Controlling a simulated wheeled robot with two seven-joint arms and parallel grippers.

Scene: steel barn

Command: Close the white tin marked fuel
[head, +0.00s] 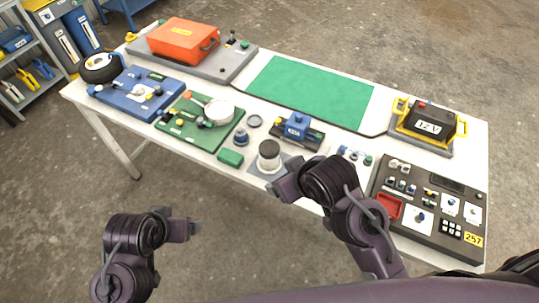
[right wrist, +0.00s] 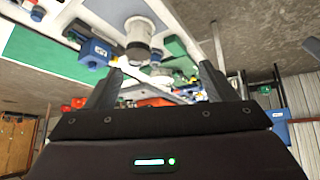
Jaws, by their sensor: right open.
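A white round tin (head: 269,158) with a dark round top stands upright on a grey plate near the front edge of the table; I cannot read a mark on it. It seems to be the pale cylinder (right wrist: 138,32) in the right wrist view. I cannot tell whether its dark top is a lid or an opening. A small grey disc (head: 254,121) lies behind it. My right gripper (head: 282,186) is just to the front right of the tin, open and empty, its fingers (right wrist: 162,70) apart. My left gripper (head: 196,229) hangs off the table's front, its jaws unclear.
A blue-grey knobbed piece (head: 240,137) and a green block (head: 230,157) stand left of the tin. A blue vise-like device (head: 297,127) is behind right. A dark control panel (head: 430,206) fills the right end. The green mat (head: 312,91) is clear.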

